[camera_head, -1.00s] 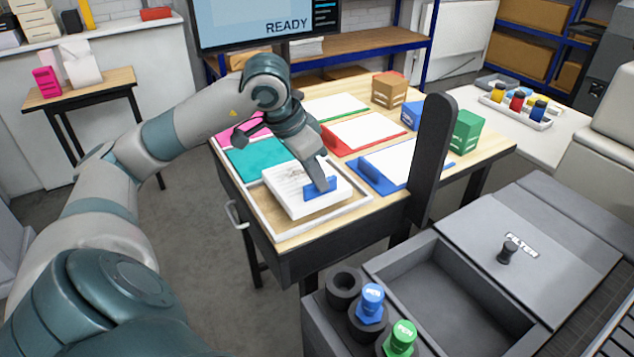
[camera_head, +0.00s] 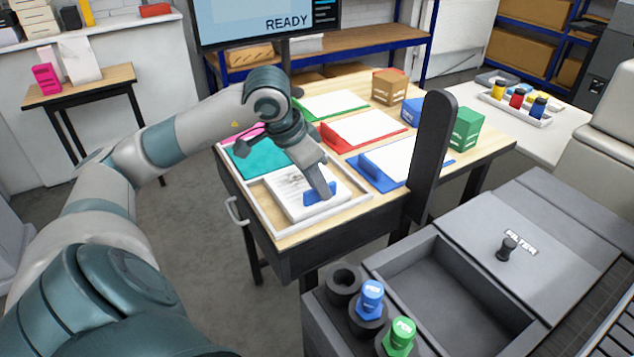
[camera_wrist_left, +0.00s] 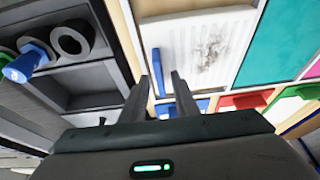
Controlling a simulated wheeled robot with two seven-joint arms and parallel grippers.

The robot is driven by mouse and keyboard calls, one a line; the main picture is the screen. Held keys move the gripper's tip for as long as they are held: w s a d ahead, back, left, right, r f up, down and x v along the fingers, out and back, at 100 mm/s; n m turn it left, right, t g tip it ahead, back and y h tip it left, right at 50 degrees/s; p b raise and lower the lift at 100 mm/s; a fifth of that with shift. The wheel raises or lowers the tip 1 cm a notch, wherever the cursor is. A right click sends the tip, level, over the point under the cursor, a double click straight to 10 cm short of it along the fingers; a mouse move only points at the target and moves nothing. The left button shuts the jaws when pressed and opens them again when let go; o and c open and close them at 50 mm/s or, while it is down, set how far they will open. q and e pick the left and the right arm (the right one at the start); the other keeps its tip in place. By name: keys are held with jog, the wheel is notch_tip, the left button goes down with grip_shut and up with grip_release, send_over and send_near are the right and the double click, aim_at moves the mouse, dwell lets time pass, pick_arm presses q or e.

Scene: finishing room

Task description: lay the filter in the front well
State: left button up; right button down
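The filter (camera_head: 292,190) is a white pleated panel with grey smudges and a blue tab (camera_head: 312,196). My left gripper (camera_head: 326,193) points down at the tab. In the left wrist view its fingers (camera_wrist_left: 161,76) stand apart on either side of the blue tab, with a gap visible. My right gripper is not in view.
A teal panel (camera_head: 252,157) lies behind the filter. Red (camera_head: 337,143) and blue (camera_head: 372,177) paper trays are to its right. A dark upright post (camera_head: 433,155) stands at the table's right edge. The grey machine has an empty open compartment (camera_head: 450,300) and a lid marked FILTER (camera_head: 540,230).

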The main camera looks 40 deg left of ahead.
pick_arm(q)
jog(key=shift+r, duration=0.25)
jog(key=shift+s+a+r, duration=0.1)
jog(key=shift+s+r, duration=0.05)
jog(key=shift+r, duration=0.2)
jog(key=b+v, duration=0.1)
jog(key=v, duration=1)
jog(key=shift+s, duration=0.1)
dwell(0.6)
